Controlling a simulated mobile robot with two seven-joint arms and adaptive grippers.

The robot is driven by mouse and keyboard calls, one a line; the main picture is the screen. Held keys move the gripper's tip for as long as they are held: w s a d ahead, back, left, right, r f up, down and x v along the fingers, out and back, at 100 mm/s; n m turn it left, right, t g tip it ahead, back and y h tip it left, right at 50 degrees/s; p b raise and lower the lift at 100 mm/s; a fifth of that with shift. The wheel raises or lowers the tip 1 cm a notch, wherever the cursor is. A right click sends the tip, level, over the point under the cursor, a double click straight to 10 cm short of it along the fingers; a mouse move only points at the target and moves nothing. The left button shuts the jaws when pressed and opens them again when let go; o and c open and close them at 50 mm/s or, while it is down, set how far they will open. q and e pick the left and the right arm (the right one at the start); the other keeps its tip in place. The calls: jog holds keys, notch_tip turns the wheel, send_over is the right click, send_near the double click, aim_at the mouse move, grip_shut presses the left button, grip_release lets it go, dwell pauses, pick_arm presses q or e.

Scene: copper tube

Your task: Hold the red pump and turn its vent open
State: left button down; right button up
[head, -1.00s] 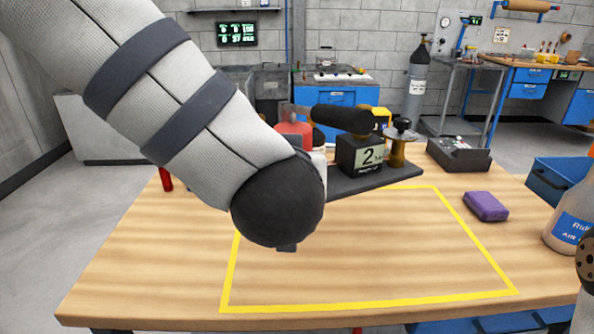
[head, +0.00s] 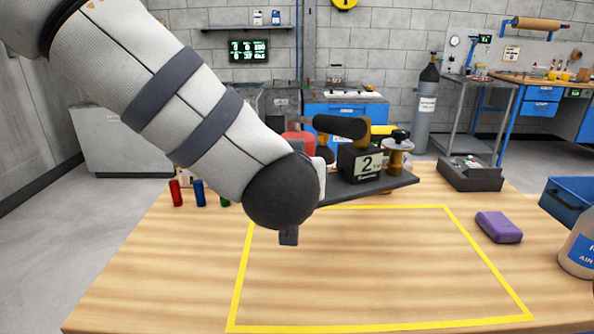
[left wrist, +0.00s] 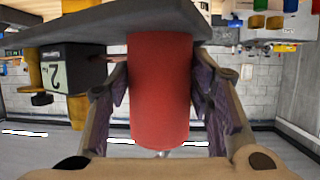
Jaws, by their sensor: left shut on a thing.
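The red pump (left wrist: 160,90) is a red cylinder on a dark base plate (left wrist: 110,22) in the left wrist view, seen upside down. In the head view only its red top (head: 298,138) shows behind my wrist. My left gripper (left wrist: 162,95) has a padded finger on each side of the cylinder and is shut on it. The head view hides these fingers behind my wrist. The plate also carries a black box marked "2" (head: 367,165), a black handle (head: 340,127) and a brass part with a black knob (head: 398,146). I cannot tell which part is the vent.
A yellow outline (head: 485,262) marks a clear area at the front of the wooden table. A purple block (head: 498,227), a grey box (head: 470,174), a blue bin (head: 568,203) and a bottle (head: 580,245) stand right. Red (head: 176,193) and blue (head: 200,193) cylinders stand left.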

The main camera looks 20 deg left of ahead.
pick_arm(q)
jog(key=shift+f, duration=1.8)
pick_arm(e)
jog(key=shift+s+f, duration=0.3)
jog(key=shift+s, duration=0.05)
pick_arm(q)
jog(key=shift+f+b, duration=0.3)
jog(key=shift+f, duration=0.55)
jog(key=shift+w+f+b, duration=0.1)
jog(key=shift+f+b, duration=0.6)
jog(key=shift+f, duration=2.5)
pick_arm(e)
jog(key=shift+s+f+g, duration=0.5)
jog(key=shift+s+f, duration=0.45)
jog(key=shift+s, duration=0.05)
pick_arm(q)
jog(key=shift+f, duration=0.35)
pick_arm(e)
jog(key=shift+s, duration=0.1)
pick_arm(q)
jog(key=shift+s+f, duration=0.2)
jog(key=shift+f, duration=0.05)
pick_arm(e)
jog(key=shift+f, duration=0.1)
